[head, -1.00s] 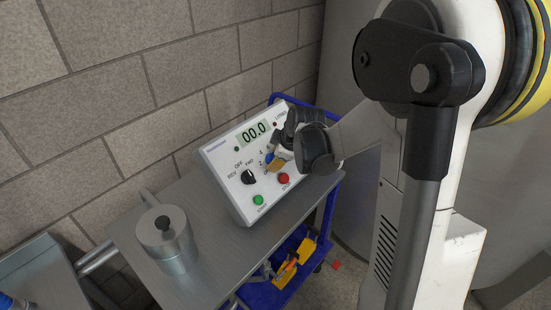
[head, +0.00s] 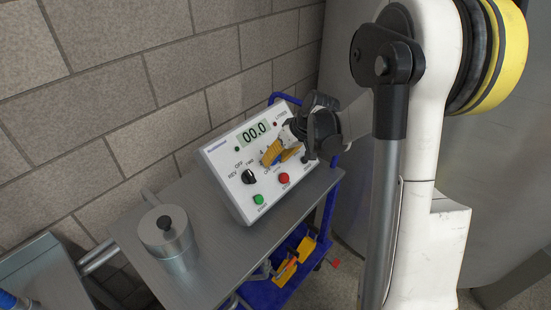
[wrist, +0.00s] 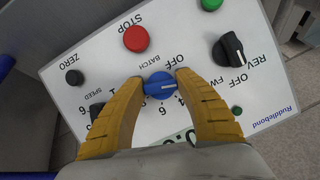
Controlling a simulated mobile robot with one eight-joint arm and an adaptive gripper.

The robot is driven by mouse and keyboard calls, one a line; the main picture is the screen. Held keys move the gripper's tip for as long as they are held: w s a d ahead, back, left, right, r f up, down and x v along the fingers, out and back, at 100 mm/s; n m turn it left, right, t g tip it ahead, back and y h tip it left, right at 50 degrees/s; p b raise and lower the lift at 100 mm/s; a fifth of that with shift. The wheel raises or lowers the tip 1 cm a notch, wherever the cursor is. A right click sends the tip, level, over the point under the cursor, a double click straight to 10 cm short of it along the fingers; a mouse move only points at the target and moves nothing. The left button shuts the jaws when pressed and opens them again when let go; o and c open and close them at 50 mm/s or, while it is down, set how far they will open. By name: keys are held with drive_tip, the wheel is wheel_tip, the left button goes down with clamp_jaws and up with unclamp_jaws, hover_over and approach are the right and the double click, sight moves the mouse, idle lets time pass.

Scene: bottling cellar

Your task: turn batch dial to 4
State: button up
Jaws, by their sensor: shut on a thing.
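The batch dial (wrist: 158,85) is a blue knob with a white pointer line on the white control box (wrist: 95,45). In the wrist view the line points right, between the OFF and 4 marks, towards one finger. My gripper (wrist: 159,82) is shut on the dial, with a yellow finger on either side. In the head view my gripper (head: 279,154) is at the box's sloping face, and the fingers hide the dial. The box's display (head: 254,133) reads 00.0.
A black rotary switch (head: 248,176), a red stop button (head: 283,178) and a green button (head: 258,199) are close by on the panel. A lidded metal pot (head: 167,238) stands left on the steel cart top (head: 205,270). A block wall (head: 110,90) rises behind.

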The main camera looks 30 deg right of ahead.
drive_tip(key=m+y, duration=0.1)
drive_tip(key=m, duration=0.3)
drive_tip(key=shift+y, duration=0.3)
drive_tip(key=m+y+b, duration=0.1)
drive_tip(key=m, duration=0.3)
drive_tip(key=shift+t, duration=0.3)
drive_tip(key=shift+m, duration=0.3)
drive_tip(key=o, duration=1.2)
drive_tip(key=shift+a, duration=0.1)
drive_tip(key=shift+r, duration=0.1)
drive_tip(key=v, duration=1.2)
drive_tip(key=shift+d, duration=0.2)
